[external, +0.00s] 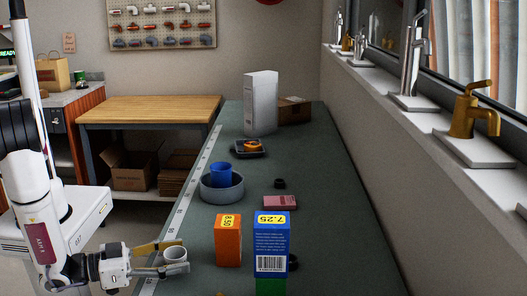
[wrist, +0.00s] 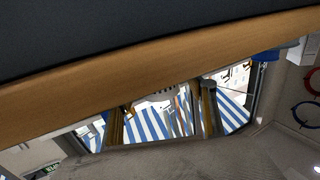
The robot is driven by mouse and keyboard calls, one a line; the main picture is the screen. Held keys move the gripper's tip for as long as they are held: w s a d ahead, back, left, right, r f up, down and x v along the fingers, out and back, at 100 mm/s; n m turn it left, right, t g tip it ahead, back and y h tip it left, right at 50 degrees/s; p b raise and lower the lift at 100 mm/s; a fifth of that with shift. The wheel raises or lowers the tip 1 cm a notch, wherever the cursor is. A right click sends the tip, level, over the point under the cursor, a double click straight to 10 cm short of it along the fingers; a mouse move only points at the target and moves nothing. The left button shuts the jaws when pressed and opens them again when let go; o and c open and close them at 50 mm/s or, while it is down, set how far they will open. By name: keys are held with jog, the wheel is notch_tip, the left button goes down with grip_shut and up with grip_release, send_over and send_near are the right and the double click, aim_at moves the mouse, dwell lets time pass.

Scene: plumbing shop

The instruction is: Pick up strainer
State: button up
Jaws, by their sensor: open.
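My gripper (external: 180,257) is at the near left edge of the green counter in the external view, with its tan fingers spread apart. A small whitish cup-shaped piece (external: 175,254) shows between or just behind the fingers; I cannot tell whether they touch it. No thing is clearly recognisable as the strainer; this piece may be it. A small dark round piece (external: 280,183) lies farther back on the counter, and another (external: 293,262) is partly hidden behind the blue box.
An orange box (external: 228,241) and a blue box (external: 271,242) stand right of my gripper. Behind them are a grey round dish (external: 211,193) holding a blue cup (external: 221,174), a pink box (external: 279,202), a dark tray (external: 241,153) and a tall white box (external: 261,103).

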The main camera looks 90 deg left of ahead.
jog(key=shift+w, duration=0.15)
dwell(0.4)
jog(key=c, duration=0.9)
jog(key=shift+r, duration=0.25)
jog(key=shift+r, duration=4.75)
